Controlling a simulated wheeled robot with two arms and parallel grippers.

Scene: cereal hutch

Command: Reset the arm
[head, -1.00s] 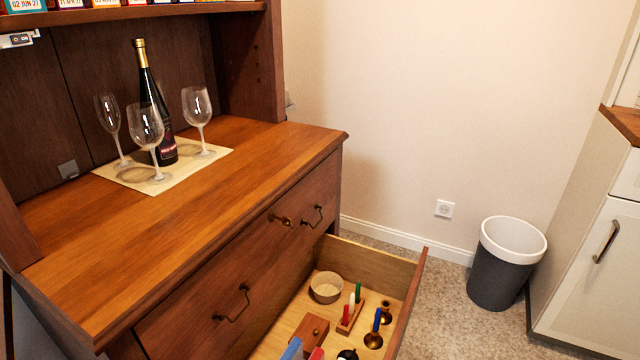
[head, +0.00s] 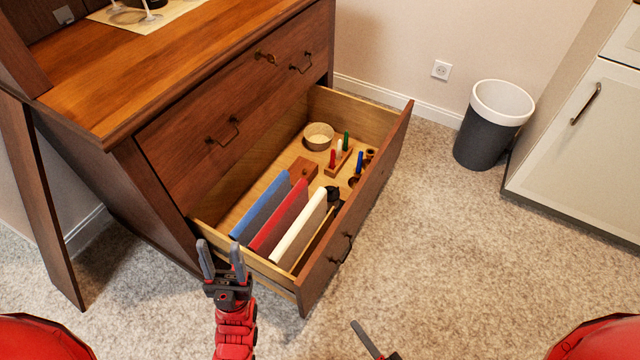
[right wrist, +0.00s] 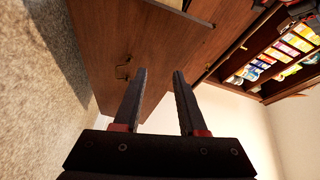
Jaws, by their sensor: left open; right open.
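My left gripper (head: 218,244) is open and empty in the head view, in front of the left end of the open drawer (head: 305,283). Its fingers point up in the picture, close to the drawer's edge. My right gripper shows only in part at the bottom of the head view. In the right wrist view my right gripper (right wrist: 159,73) is open, its two dark fingers apart with nothing between them. Behind it are the brown hutch front (right wrist: 160,50) and a shelf of packets (right wrist: 280,55).
The drawer holds blue (head: 262,206), red (head: 280,215) and white (head: 301,229) upright flat items, a round bowl (head: 319,136), a wooden box (head: 303,170) and small coloured pegs. A bin (head: 490,125) stands at the right. The carpet (head: 450,250) between is clear.

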